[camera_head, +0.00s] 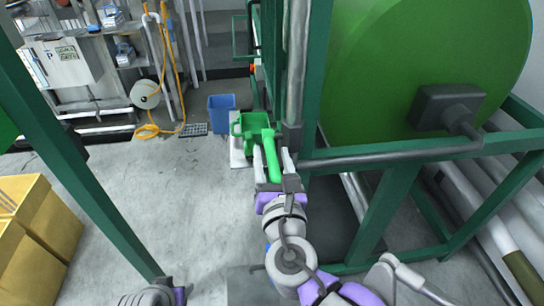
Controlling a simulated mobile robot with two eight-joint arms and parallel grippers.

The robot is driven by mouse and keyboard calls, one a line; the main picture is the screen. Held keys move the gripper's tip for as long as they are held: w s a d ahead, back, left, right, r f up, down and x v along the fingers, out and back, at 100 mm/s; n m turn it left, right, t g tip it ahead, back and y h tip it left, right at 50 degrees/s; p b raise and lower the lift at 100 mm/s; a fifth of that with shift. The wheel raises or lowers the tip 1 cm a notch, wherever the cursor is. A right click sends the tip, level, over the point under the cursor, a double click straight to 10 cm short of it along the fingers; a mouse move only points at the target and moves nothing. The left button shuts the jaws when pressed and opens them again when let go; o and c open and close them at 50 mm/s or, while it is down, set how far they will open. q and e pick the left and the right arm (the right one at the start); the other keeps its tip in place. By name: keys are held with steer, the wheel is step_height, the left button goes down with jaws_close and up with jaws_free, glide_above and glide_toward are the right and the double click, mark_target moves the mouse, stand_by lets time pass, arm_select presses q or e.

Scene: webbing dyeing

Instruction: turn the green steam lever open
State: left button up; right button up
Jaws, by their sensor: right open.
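The green steam lever (270,150) is a bright green bar beside the green frame post, running toward me from near a green box-shaped part (252,124). My right gripper (273,160) reaches up from the bottom of the head view. It is open, with one pale finger on each side of the lever, and the lever's near end lies between the fingers close to the purple palm. I cannot tell whether either finger touches it. Part of my left arm shows at the bottom edge, but its gripper is not in view.
A large green drum (420,60) in a green frame (385,215) fills the right side, with a grey pipe (400,155) across it. A blue bin (221,113) stands beyond on the floor. Yellow crates (50,220) are at left. The grey floor (170,200) between is clear.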

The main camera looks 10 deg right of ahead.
jaws_close()
stand_by(1.3)
